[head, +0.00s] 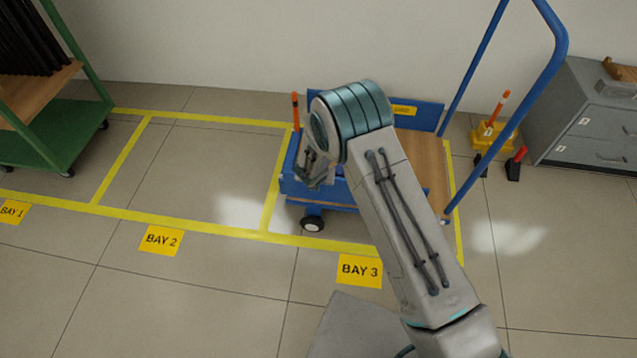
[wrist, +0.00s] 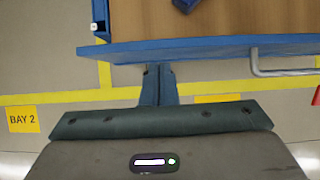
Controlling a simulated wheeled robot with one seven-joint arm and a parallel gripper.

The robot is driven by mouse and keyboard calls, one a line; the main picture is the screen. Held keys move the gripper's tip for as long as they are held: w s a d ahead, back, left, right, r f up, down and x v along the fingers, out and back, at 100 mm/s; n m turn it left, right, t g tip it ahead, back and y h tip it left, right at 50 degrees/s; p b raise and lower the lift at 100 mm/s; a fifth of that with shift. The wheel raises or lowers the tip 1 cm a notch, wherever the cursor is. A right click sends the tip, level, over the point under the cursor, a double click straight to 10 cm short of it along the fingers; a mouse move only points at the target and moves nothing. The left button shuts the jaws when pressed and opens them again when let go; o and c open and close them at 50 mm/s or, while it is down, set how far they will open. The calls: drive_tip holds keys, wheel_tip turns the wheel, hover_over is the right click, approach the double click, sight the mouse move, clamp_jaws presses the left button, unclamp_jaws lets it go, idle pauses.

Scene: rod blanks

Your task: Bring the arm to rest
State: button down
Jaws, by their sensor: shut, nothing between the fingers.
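My arm reaches up from the lower right of the head view, bends at a teal-banded joint, and stands in front of the blue trolley (head: 425,115) in the bay marked BAY 3. A small grey part of my arm shows at the trolley's left end; the fingers cannot be made out there. In the wrist view my gripper (wrist: 159,72) is shut and empty, its two fingers together. The fingertips appear close to the blue edge of the trolley (wrist: 200,47); whether they touch it I cannot tell.
A green rack (head: 60,135) with dark rods stands at the left. BAY 2 (head: 160,240) is empty floor inside yellow lines. A grey cabinet (head: 585,115) and a yellow stand (head: 490,137) are at the right. The trolley's blue handle (head: 540,85) rises beside my arm.

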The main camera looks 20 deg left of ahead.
drive_tip(key=r+p, duration=0.1)
drive_tip(key=w+r, duration=0.1)
drive_tip(key=r, duration=0.1)
drive_tip(key=r+p, duration=0.1)
drive_tip(key=r, duration=0.1)
drive_tip(key=shift+w+a+p, duration=0.15)
drive_tip(key=shift+a+p, duration=0.2)
drive_tip(key=shift+a, duration=0.05)
